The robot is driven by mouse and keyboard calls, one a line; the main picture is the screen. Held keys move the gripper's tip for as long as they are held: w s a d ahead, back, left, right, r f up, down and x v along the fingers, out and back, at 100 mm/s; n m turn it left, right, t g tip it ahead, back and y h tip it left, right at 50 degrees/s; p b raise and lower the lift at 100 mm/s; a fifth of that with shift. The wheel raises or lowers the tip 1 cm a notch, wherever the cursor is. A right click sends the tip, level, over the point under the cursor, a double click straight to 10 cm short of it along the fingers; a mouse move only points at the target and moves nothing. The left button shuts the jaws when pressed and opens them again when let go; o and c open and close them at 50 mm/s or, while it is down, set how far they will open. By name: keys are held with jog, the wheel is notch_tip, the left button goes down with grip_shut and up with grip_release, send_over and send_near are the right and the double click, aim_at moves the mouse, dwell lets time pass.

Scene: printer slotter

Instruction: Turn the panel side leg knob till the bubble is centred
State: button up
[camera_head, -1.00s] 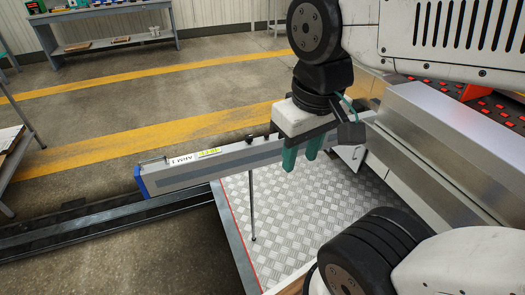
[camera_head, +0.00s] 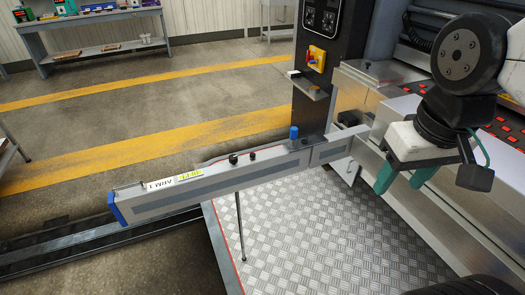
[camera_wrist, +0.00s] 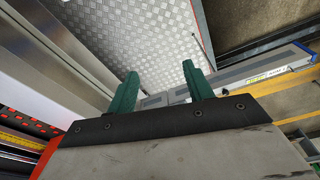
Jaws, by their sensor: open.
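A long grey beam (camera_head: 220,190) labelled ARM 1 runs from a blue end cap at the left toward the machine at the right. It also shows in the wrist view (camera_wrist: 236,81). A thin leg (camera_head: 240,225) stands under it on the tread plate. I cannot tell which is the panel side leg knob, and I cannot make out a bubble. My gripper (camera_head: 402,182) is open and empty, right of the beam; its green fingers (camera_wrist: 160,74) show in the wrist view.
A dark control post (camera_head: 318,75) with a yellow and red switch stands behind the beam's right part. The metal machine bed (camera_head: 430,210) lies below my gripper. The tread plate (camera_head: 300,245) is clear in front. A workbench (camera_head: 100,30) stands far back.

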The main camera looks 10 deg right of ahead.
jog(key=w+a+f+n+t+y, duration=0.1)
jog(key=w+a+f+t, duration=0.25)
jog(key=w, duration=0.75)
jog(key=w+a+f+n+t, duration=0.15)
jog(key=w+f, duration=0.25)
jog(key=w, duration=0.7)
jog(key=w+a+f+n+t+y, duration=0.1)
jog(key=w+a+f+t, duration=0.2)
jog(key=w, duration=0.8)
jog(key=n+t+y, duration=0.2)
jog(key=t+y, duration=0.2)
jog(key=y, duration=0.1)
send_near(236, 159)
jog(key=w+d+r, duration=0.1)
jog(key=w+r, duration=0.1)
jog(key=w, duration=0.4)
jog(key=shift+n+t+y, duration=0.25)
jog(key=shift+t+y, duration=0.65)
jog(key=s+f, duration=0.1)
jog(key=a+f, duration=0.1)
jog(key=f, duration=0.1)
jog(key=s+a+f, duration=0.1)
jog(key=shift+s+a+f, duration=0.2)
jog(key=shift+s+a, duration=0.05)
jog(key=shift+s, duration=0.05)
jog(key=x, duration=0.7)
jog(key=shift+w+a, duration=0.25)
jog(key=shift+w, duration=0.05)
jog(key=c, duration=1)
